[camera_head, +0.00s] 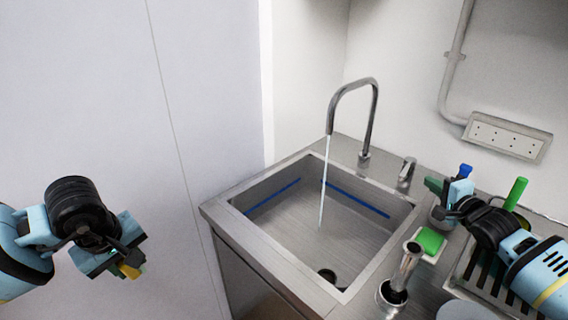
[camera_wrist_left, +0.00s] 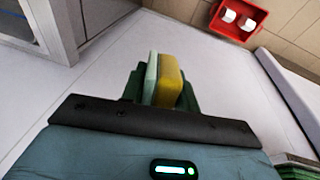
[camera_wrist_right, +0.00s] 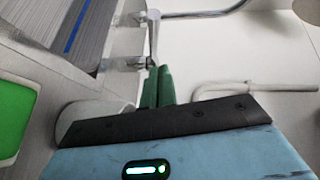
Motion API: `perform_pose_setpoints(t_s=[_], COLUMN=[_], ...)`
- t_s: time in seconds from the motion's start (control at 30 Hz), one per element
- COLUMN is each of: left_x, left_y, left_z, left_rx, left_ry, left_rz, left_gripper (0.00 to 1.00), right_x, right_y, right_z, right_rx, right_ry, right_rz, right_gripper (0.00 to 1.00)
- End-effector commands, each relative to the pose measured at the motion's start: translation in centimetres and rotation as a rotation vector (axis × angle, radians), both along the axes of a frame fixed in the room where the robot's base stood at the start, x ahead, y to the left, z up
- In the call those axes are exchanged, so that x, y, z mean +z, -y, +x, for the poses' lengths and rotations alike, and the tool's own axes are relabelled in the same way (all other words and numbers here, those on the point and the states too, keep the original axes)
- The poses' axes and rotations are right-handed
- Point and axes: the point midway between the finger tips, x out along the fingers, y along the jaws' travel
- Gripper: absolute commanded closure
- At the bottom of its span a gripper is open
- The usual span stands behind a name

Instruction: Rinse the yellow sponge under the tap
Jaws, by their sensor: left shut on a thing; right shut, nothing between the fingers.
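The yellow sponge (camera_wrist_left: 168,82) has a pale layer on one side and sits between the fingers of my left gripper (camera_wrist_left: 158,90). In the head view my left gripper (camera_head: 128,268) holds the sponge (camera_head: 130,271) left of the sink, outside its rim. The tap (camera_head: 372,105) is a tall curved metal spout, and a thin water stream (camera_head: 325,185) falls from it into the sink (camera_head: 275,240). My right gripper (camera_head: 433,186) is shut and empty, just right of the tap lever (camera_head: 406,171). The right wrist view shows its closed fingertips (camera_wrist_right: 157,75) close to the lever (camera_wrist_right: 153,35); I cannot tell if they touch.
A green block (camera_head: 431,241) lies on the counter right of the sink. A metal cylinder (camera_head: 402,270) stands near the front right rim. A rack (camera_head: 480,275) lies under my right arm, with a green handle (camera_head: 515,194) behind. The basin interior looks clear.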

Motion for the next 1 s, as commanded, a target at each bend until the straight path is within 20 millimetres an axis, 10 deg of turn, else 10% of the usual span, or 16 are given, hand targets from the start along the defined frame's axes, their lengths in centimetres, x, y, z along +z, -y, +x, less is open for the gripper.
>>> perform_pose_setpoints(t_s=[0.77, 1.0], left_x=[1.2, -1.4], left_y=[0.0, 0.0], left_z=[0.1, -0.1], left_rx=[0.000, 0.000], left_ry=[0.018, -0.022], left_rz=[0.000, -0.001], left_gripper=[0.95, 0.95], right_x=[-0.8, -1.6], right_y=[-3.3, -4.0], right_z=[2.9, 4.2], right_rx=[0.000, 0.008], right_ry=[0.000, -0.009], right_rz=[0.000, 0.003], right_gripper=[1.00, 1.00])
